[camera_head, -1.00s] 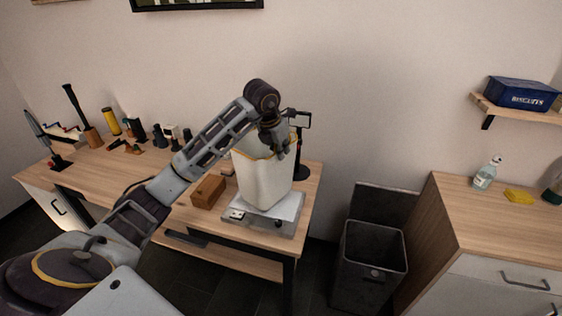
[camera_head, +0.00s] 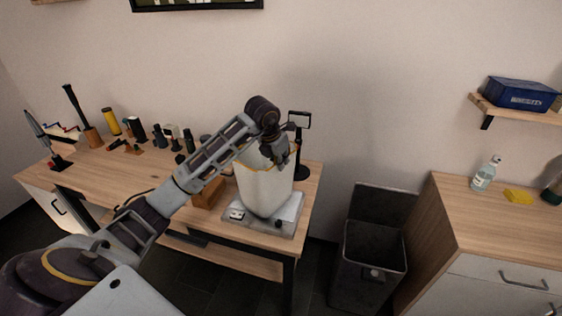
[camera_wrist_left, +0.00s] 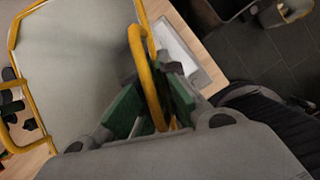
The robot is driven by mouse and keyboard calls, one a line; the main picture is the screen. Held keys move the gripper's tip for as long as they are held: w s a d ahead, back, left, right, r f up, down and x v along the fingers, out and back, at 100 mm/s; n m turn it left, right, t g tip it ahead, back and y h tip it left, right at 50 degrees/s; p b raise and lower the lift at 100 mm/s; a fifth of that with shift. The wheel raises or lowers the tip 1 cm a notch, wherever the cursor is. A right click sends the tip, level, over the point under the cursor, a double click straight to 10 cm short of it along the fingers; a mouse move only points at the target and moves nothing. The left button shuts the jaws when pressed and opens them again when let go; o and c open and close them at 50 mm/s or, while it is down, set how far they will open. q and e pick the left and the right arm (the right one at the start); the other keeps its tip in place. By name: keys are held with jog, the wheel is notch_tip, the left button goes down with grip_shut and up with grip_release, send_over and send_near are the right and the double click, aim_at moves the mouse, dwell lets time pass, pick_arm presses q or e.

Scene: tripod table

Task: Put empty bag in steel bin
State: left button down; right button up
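The white bag (camera_head: 266,192) with a yellow-orange rim stands upright at the scale (camera_head: 290,212) on the wooden table; I cannot tell whether its bottom touches. My left gripper (camera_head: 281,158) is at the bag's top edge. In the left wrist view, the yellow handle (camera_wrist_left: 137,45) of the bag runs between the green finger pads of my left gripper (camera_wrist_left: 155,108), which appear closed on it. The pale bag wall (camera_wrist_left: 80,55) fills the upper left there. The dark steel bin (camera_head: 370,250) stands on the floor right of the table, open at the top. My right gripper is out of view.
A brown wooden block (camera_head: 208,193) lies left of the bag, and a black stand (camera_head: 299,145) rises behind it. Bottles and tools fill the table's back left. A wooden cabinet (camera_head: 440,215) stands close right of the bin. Floor shows between table and bin.

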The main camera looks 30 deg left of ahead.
pick_arm(q)
jog(key=shift+f, duration=0.1)
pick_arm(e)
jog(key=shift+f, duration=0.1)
pick_arm(q)
jog(key=c, duration=1.6)
grip_release()
jog(key=shift+c, duration=0.2)
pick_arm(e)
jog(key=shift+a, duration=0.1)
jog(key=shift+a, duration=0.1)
pick_arm(q)
jog(key=shift+s+r, duration=0.2)
jog(key=shift+r, duration=0.35)
jog(key=v, duration=1.1)
jog(key=shift+b, duration=0.45)
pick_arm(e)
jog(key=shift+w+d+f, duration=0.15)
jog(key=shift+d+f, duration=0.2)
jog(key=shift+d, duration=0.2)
